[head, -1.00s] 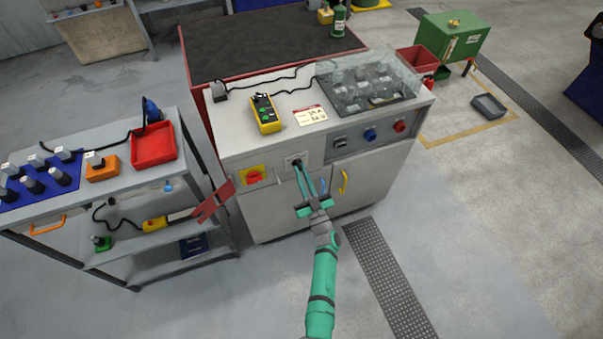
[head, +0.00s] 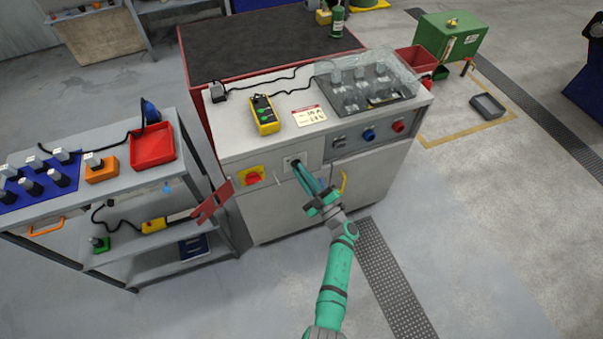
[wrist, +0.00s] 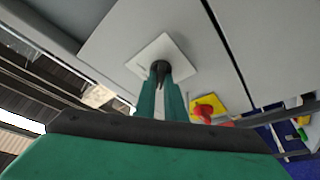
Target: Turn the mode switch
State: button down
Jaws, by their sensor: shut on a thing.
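The mode switch is a small black knob (wrist: 160,68) on a square pale plate (wrist: 165,48), seen in the wrist view. In the head view the plate (head: 307,155) is on the front of the grey cabinet (head: 270,207). My gripper (head: 298,165) reaches up to it from the lower right, with its long green fingers (wrist: 160,80) on both sides of the knob. The fingers are shut on the knob and partly hide it. The knob's pointer direction and any plate markings are too small to tell.
A red rotary switch on a yellow plate (head: 252,177) is left of the mode switch. Blue (head: 369,134) and red (head: 398,126) knobs and a yellow handle (head: 343,183) are to the right. A clear cover (head: 400,72) tops the cabinet. A cart (head: 95,221) stands left.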

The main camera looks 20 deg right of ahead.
jog(key=shift+d+n, duration=0.1)
jog(key=shift+n, duration=0.2)
jog(key=c, duration=1.8)
grip_release()
jog(key=shift+c, duration=0.2)
jog(key=v, duration=1)
jog(key=shift+s+d, duration=0.2)
jog(key=shift+s, duration=0.15)
